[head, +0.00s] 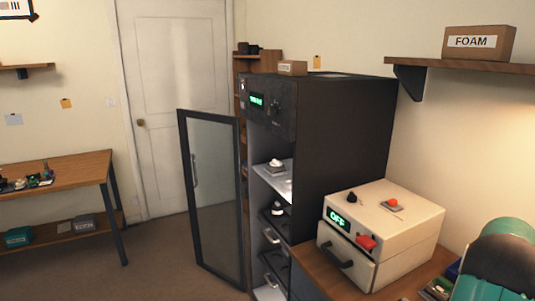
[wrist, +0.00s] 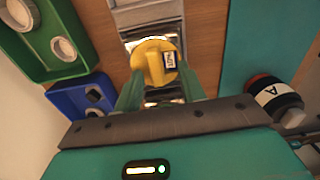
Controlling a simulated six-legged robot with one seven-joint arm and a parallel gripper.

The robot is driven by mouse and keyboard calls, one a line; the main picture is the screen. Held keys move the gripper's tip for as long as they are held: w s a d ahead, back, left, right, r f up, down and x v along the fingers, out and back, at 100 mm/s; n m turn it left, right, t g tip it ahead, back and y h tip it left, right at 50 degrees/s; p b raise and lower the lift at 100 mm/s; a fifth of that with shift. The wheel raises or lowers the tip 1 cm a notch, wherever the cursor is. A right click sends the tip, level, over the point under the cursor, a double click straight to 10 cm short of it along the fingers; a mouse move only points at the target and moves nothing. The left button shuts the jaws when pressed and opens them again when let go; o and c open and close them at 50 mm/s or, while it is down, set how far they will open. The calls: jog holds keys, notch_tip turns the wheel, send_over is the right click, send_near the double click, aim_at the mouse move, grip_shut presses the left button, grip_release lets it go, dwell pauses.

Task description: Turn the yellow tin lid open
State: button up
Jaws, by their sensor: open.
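The yellow tin lid (wrist: 146,66) is in the upper middle of the wrist view. It is round, with a raised grip bar across it and a small dark-framed white label on its right side. It sits over a grey metallic holder or strip (wrist: 150,15) on the wooden bench. My gripper (wrist: 161,88) is open, with its two green fingers at the lower left and lower right of the lid. I cannot tell whether the fingers touch it. The tin's body is mostly hidden below the lid. The head view does not show the lid.
In the wrist view, a green tray (wrist: 84,62) with round parts and a blue tray (wrist: 77,100) lie left. A teal mat (wrist: 245,45) and a cylinder marked A (wrist: 273,95) lie right. In the head view, a white box reading OFF (head: 400,232) stands beside a dark open-doored cabinet (head: 345,140).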

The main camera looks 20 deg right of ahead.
jog(key=shift+s+d+r, duration=0.1)
jog(key=shift+s+r, duration=0.05)
jog(key=shift+r, duration=1.4)
jog(key=shift+s+d+r, duration=0.1)
jog(key=shift+r, duration=1.45)
notch_tip(320, 180, up, 6)
